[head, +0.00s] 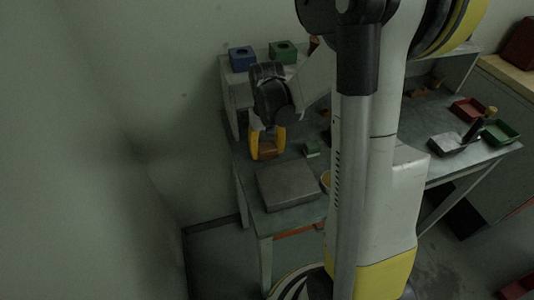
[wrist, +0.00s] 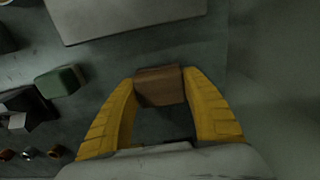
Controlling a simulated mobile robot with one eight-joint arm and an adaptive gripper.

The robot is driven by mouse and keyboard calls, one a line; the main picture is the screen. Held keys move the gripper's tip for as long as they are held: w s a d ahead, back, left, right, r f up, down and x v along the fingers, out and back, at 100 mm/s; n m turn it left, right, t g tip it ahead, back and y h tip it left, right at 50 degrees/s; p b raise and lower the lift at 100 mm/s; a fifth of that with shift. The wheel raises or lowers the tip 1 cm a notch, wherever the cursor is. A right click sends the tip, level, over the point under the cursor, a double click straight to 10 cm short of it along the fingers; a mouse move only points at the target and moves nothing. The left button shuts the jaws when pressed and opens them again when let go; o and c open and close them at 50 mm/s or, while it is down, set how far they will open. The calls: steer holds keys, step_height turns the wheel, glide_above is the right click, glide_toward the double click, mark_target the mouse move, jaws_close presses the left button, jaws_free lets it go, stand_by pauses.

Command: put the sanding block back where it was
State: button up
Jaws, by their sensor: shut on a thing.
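My gripper (wrist: 162,100) has yellow fingers and is shut on a brown block, which looks like the sanding block (wrist: 160,86). The block sits between the fingertips in the wrist view. In the head view the gripper (head: 267,147) hangs over the left part of the workbench, behind a flat grey plate (head: 288,186), with the brown block (head: 267,153) low between its fingers. I cannot tell whether the block touches the bench top.
A small green block (head: 311,149) lies to the right of my gripper. A blue box (head: 242,58) and a green box (head: 283,51) stand on a raised shelf behind. Red (head: 468,109) and green (head: 499,132) trays lie at the right. The wall is close on the left.

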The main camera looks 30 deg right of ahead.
mark_target(267, 147)
steer(key=shift+f, duration=0.1)
steer(key=shift+f, duration=0.15)
steer(key=o, duration=1.1)
step_height(267, 147, up, 12)
steer(key=p, duration=0.5)
steer(key=s+a+r+n+t, duration=0.1)
steer(key=s+a+r+t, duration=0.1)
steer(key=s+a, duration=0.1)
steer(key=s+a+r+n+t, duration=0.1)
steer(key=s+a+r+t, duration=0.1)
steer(key=a, duration=0.4)
steer(key=s+a+r+n+t, duration=0.1)
steer(key=s+a+r+t, duration=0.2)
steer(key=s, duration=0.3)
steer(key=shift+a+r, duration=0.55)
steer(key=shift+a, duration=0.2)
